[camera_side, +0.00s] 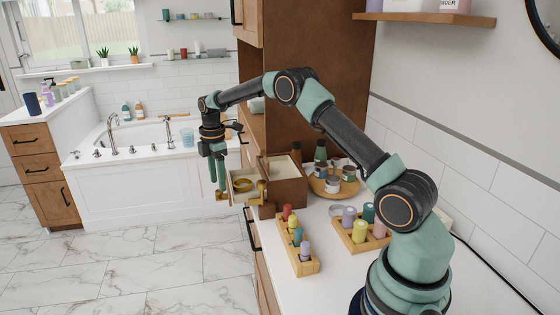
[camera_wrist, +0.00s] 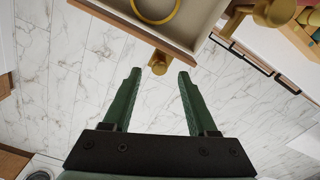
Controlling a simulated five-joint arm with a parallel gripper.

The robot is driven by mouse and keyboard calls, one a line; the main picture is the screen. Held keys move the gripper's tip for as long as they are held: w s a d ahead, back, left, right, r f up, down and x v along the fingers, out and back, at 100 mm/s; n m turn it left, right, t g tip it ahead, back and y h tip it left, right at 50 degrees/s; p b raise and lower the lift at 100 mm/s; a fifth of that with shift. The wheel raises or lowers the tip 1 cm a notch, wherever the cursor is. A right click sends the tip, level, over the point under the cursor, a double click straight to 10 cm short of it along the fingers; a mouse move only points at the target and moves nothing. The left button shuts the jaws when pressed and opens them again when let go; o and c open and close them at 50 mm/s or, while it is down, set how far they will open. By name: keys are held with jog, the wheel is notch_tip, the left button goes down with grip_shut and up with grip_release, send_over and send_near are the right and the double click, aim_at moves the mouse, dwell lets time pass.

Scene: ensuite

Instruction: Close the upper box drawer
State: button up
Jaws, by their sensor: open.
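A small brown wooden box (camera_side: 285,183) stands on the white counter. One of its drawers (camera_side: 231,188) is pulled out toward the left, past the counter edge, with a gold ring (camera_side: 243,184) inside. In the wrist view the drawer's front (camera_wrist: 132,27) crosses the top, with the ring (camera_wrist: 155,10) behind it. The drawer's brass knob (camera_wrist: 158,63) appears between my fingertips; contact cannot be told. My gripper (camera_side: 218,190) is open, fingers pointing down, just outside the drawer front. Its two green fingers also show in the wrist view (camera_wrist: 159,75).
Another brass knob-like piece (camera_side: 262,192) is beside the open drawer. Wooden trays with coloured bottles (camera_side: 299,243) (camera_side: 361,236) and a round tray with jars (camera_side: 334,187) stand on the counter. A tall brown cabinet is behind the box. Open marble floor (camera_side: 150,262) lies left.

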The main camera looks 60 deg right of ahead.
jog(key=shift+f, duration=1.3)
grip_shut()
dwell(0.5)
